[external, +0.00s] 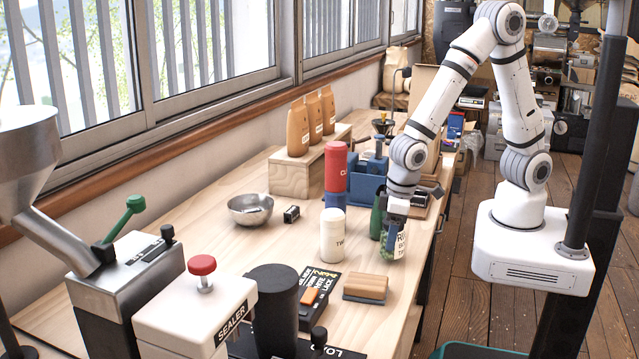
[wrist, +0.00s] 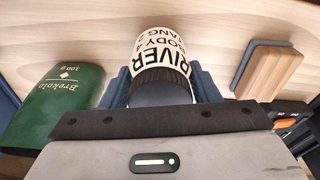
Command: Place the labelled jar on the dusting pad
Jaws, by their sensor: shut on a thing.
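My gripper (external: 396,212) points down near the table's right edge and is shut on the labelled jar (external: 394,246). In the wrist view the jar (wrist: 163,52) has a white label with black print reading "RIVER" and a dark lid, between my blue fingers. Green shows low on the jar in the external view. I cannot tell whether its base touches the table. A wood-topped block with a blue-grey base (external: 366,288) lies nearer the camera; it also shows at right in the wrist view (wrist: 268,70). I cannot tell for sure whether it is the dusting pad.
A green pack (external: 378,214) stands close beside the jar; it is at left in the wrist view (wrist: 62,105). A white canister (external: 333,236) and a red-and-blue stack (external: 336,172) stand left of it. A black box with an orange item (external: 309,297) lies nearby. A steel bowl (external: 250,208) stands farther left.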

